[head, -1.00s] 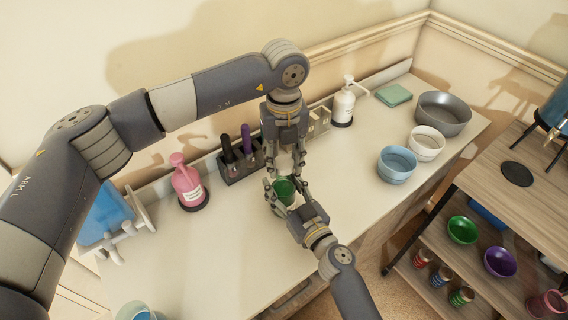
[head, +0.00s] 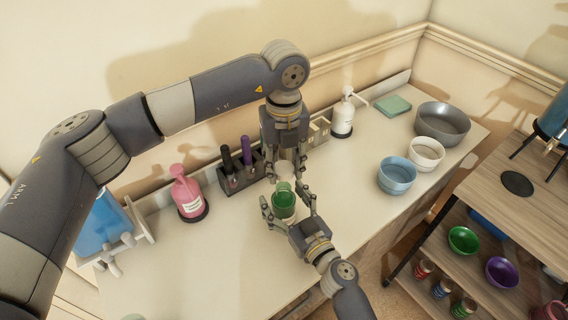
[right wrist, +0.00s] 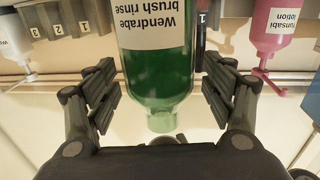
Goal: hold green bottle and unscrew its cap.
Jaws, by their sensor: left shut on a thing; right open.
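The green bottle (head: 284,209) stands upright over the near part of the counter, below my left gripper. In the right wrist view the green bottle (right wrist: 160,72) appears upside down, with a white label and its neck at the bottom. The right gripper's fingers (right wrist: 158,88) also stand apart from the bottle in the wrist view. The cap is not clearly visible.
Behind the bottle stands a dark holder (head: 240,180) with pens. A pink pump bottle (head: 187,195) is left of it. A white pump bottle (head: 342,117) and several bowls, including a blue one (head: 397,176), stand to the right.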

